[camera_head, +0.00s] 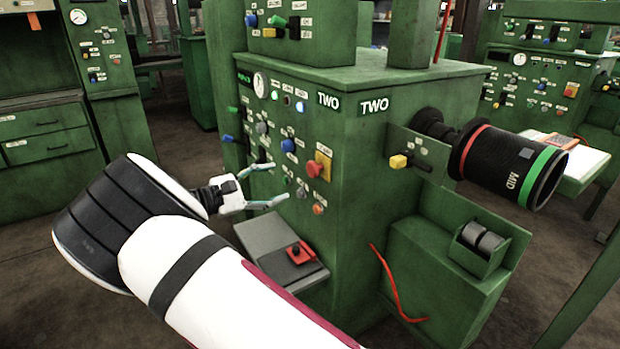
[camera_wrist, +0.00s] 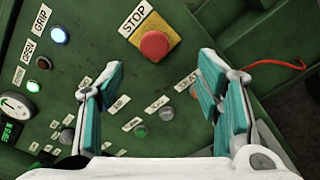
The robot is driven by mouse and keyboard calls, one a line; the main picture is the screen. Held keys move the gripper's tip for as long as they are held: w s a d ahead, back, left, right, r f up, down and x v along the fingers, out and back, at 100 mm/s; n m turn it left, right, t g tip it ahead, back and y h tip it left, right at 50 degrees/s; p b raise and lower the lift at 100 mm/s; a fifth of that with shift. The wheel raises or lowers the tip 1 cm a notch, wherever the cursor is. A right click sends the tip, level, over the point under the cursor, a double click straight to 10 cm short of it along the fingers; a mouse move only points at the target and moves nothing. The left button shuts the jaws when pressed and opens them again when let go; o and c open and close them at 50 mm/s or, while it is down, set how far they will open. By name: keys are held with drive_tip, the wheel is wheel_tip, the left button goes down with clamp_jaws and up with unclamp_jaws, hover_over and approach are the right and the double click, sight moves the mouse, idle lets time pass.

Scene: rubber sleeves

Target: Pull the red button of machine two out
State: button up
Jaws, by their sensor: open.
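Machine two (camera_head: 340,110) is a green cabinet with "TWO" labels on its corner. Its red mushroom button (camera_head: 314,169) sits on a yellow plate on the left-hand panel. In the wrist view the red button (camera_wrist: 155,45) sits on a yellow square beside a "STOP" label, beyond the fingertips and roughly midway between them. My gripper (camera_head: 272,184) is open and empty in front of the panel, left of and slightly below the red button. In the wrist view my gripper (camera_wrist: 157,75) shows two teal-padded fingers spread wide. The fingers appear apart from the button.
Several knobs and lamps surround the button, including a blue knob (camera_head: 288,145) and an orange button (camera_head: 319,208). A grey ledge with a red switch box (camera_head: 300,253) juts out below. A black cylinder marked "MID" (camera_head: 510,165) projects at the right.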

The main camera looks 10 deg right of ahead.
sight(310, 170)
drive_tip(key=shift+t, duration=0.4)
drive_tip(key=x, duration=0.8)
drive_tip(key=b+x, duration=0.1)
drive_tip(key=x, duration=0.3)
drive_tip(key=shift+w+d+f, duration=0.1)
drive_tip(key=shift+w+d, duration=0.1)
drive_tip(key=shift+w, duration=0.35)
drive_tip(key=shift+c, duration=0.5)
